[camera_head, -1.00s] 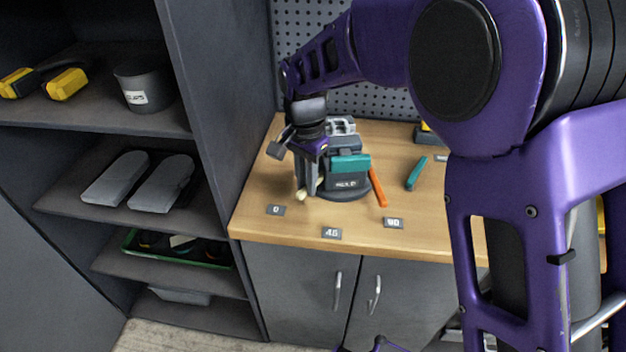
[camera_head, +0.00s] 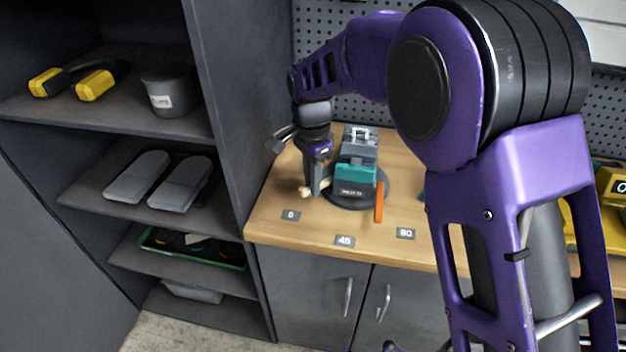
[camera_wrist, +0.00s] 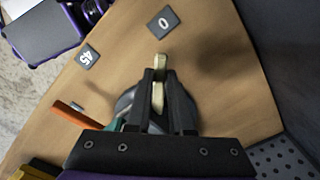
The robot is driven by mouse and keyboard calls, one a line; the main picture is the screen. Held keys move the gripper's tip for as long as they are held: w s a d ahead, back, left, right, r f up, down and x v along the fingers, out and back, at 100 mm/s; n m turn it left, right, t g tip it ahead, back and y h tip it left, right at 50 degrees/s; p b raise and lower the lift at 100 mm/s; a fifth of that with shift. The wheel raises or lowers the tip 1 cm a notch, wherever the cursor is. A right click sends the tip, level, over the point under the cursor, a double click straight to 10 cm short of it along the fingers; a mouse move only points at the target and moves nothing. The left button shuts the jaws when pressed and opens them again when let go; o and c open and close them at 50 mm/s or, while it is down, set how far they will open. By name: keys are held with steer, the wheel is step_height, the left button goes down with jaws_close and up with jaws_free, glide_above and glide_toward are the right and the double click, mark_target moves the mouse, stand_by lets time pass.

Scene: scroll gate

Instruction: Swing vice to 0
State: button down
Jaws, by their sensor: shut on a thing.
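The vice (camera_head: 356,175) stands on the wooden bench, with a grey body, teal jaws and a round dark base. Its front points between the labels 45 (camera_head: 345,240) and 90 (camera_head: 405,233). An orange bar (camera_head: 379,203) hangs at its right front. My gripper (camera_head: 314,190) is at the vice's left side. In the wrist view my gripper (camera_wrist: 159,75) is shut on a pale bar (camera_wrist: 158,84), whose end sticks out past the fingertips. The bar's join to the vice is hidden. The label 0 (camera_head: 290,215) lies in front of my gripper; it also shows in the wrist view (camera_wrist: 163,22).
A dark shelf unit (camera_head: 225,120) rises close to the bench's left edge, holding yellow-handled gear, a grey cup (camera_head: 168,92) and grey pads. A pegboard (camera_head: 330,60) backs the bench. The bench front around the labels is clear. My arm hides the bench's right part.

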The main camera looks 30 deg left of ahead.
steer(key=shift+a+r, duration=0.15)
steer(key=shift+a, duration=0.05)
steer(key=c, duration=0.8)
jaws_free()
steer(key=shift+d, duration=0.1)
step_height(320, 180, up, 17)
steer(key=p, duration=0.1)
steer(key=shift+r, duration=0.15)
